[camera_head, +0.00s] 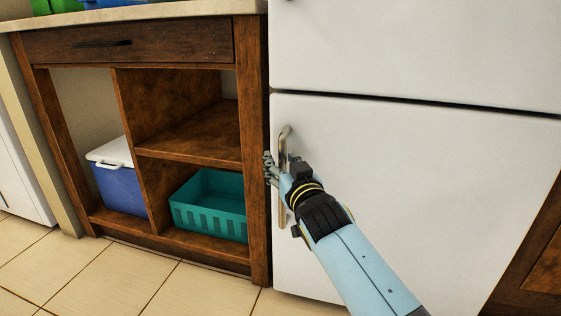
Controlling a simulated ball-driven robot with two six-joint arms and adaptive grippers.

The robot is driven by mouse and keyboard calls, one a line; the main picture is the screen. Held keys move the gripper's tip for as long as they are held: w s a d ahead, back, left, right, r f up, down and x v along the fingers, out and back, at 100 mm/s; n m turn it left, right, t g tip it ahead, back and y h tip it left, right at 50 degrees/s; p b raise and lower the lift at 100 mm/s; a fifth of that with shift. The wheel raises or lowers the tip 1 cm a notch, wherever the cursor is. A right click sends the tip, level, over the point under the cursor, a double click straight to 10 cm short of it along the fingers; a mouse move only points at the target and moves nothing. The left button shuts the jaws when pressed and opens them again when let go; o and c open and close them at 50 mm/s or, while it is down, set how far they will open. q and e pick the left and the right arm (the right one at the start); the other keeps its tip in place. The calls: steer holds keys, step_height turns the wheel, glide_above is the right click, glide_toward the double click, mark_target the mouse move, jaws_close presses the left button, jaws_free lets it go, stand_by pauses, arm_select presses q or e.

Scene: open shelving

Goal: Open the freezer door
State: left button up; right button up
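A white fridge-freezer has a lower door (420,190) and an upper door (430,45), with a dark gap between them. Both doors look shut. A vertical metal handle (285,140) is on the left side of the lower door. My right gripper (271,168) is at the middle of this handle, with its fingertips reaching just past the handle's left side. The gripper hides the middle of the handle, and I cannot tell whether the fingers are closed on it. My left gripper is not in view.
A wooden open shelf unit (258,150) stands directly left of the fridge. It holds a blue cooler with white lid (118,178) and a teal basket (208,205). Tiled floor (130,280) in front is clear. Wooden cabinetry (535,255) is at the right edge.

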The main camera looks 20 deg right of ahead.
steer(key=shift+c, duration=0.4)
jaws_close()
